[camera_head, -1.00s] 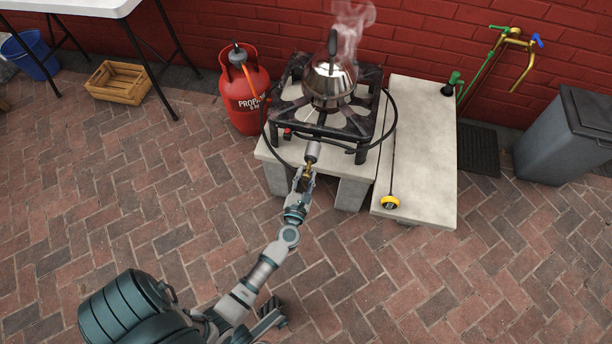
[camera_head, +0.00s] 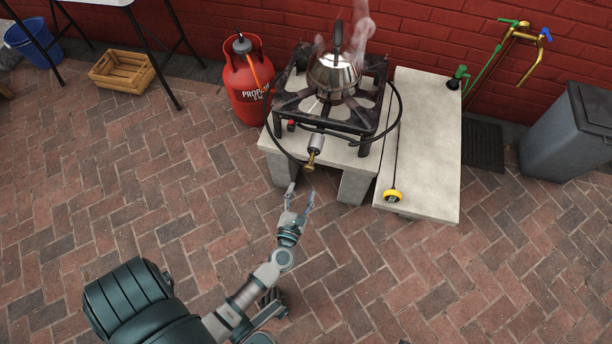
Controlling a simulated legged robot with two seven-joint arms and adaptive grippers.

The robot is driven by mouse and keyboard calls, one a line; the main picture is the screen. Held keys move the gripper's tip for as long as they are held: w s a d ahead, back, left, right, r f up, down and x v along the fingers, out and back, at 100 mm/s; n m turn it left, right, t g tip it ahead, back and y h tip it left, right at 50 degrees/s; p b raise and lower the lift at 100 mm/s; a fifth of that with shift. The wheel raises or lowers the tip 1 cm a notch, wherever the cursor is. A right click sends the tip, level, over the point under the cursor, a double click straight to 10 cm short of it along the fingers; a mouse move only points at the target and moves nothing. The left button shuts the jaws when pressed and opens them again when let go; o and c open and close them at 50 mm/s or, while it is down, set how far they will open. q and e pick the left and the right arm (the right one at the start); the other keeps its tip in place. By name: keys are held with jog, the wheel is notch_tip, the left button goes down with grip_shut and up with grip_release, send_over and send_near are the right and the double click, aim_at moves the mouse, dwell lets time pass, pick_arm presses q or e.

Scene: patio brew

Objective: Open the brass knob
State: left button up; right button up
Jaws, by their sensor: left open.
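The brass knob (camera_head: 310,163) sits at the front end of a grey cylindrical fitting (camera_head: 317,142) on the black gas burner (camera_head: 330,115). My left gripper (camera_head: 300,194) is open and empty, its two fingers pointing up toward the knob. It is a little below the knob in the picture, apart from it. The knob is in plain view. A steaming steel kettle (camera_head: 332,76) stands on the burner. My right gripper is not in view.
The burner stands on a concrete slab (camera_head: 345,160). A red propane cylinder (camera_head: 246,90) is at its left, with a hose. A second slab (camera_head: 425,150) at the right bears a yellow-ended rod (camera_head: 393,196). Brick paving in front is clear.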

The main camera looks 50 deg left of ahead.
pick_arm(q)
jog(key=v, duration=0.3)
jog(key=shift+d, duration=0.1)
dwell(0.3)
